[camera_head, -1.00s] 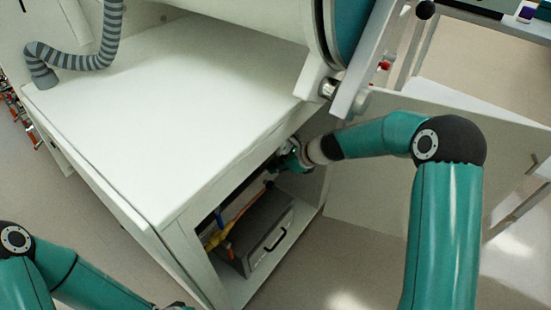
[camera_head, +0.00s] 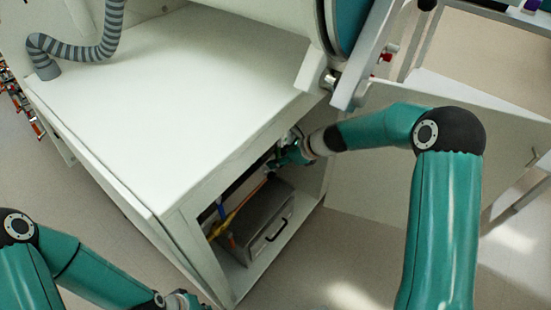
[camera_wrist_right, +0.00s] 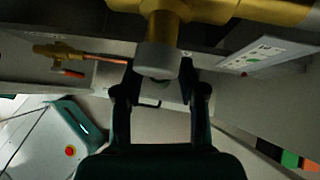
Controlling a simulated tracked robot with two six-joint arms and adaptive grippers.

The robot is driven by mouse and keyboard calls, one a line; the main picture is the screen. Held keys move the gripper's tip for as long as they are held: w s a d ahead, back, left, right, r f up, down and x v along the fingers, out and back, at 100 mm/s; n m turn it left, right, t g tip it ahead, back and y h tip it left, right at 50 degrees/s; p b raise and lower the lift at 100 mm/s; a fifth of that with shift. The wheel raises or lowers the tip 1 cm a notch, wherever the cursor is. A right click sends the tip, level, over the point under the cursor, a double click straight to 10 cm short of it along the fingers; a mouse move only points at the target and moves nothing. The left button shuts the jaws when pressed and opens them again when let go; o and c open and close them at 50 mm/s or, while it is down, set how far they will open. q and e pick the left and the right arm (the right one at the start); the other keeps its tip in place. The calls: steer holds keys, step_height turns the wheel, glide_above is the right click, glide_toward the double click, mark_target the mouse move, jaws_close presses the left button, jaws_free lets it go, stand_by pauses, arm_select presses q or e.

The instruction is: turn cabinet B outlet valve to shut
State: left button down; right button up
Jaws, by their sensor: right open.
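My right gripper (camera_head: 276,165) reaches into the open lower compartment of the white cabinet (camera_head: 190,225). In the right wrist view the gripper (camera_wrist_right: 160,72) is open, its two fingers on either side of a grey cylindrical cap (camera_wrist_right: 158,60) below a brass pipe (camera_wrist_right: 185,12). Contact with the cap cannot be told. A smaller brass valve (camera_wrist_right: 62,52) with an orange-red lever (camera_wrist_right: 72,73) sits to the left in that view. No readable marking shows which valve is the outlet. My left gripper (camera_head: 184,301) is partly in view at the bottom edge; its fingers are unclear.
A grey box with a black handle (camera_head: 262,225) stands inside the compartment, beside yellow piping (camera_head: 228,222). The open door panel (camera_head: 365,190) is to the right. A label plate (camera_wrist_right: 265,54) is in the right wrist view. The floor in front is clear.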

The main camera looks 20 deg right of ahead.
steer(key=s+d+r, duration=0.3)
steer(key=s+d, duration=0.7)
steer(key=d, duration=0.1)
steer(key=shift+s+d+r, duration=0.15)
steer(key=shift+d+r, duration=0.05)
steer(key=shift+d, duration=0.15)
steer(key=shift+a, duration=0.1)
stand_by(0.4)
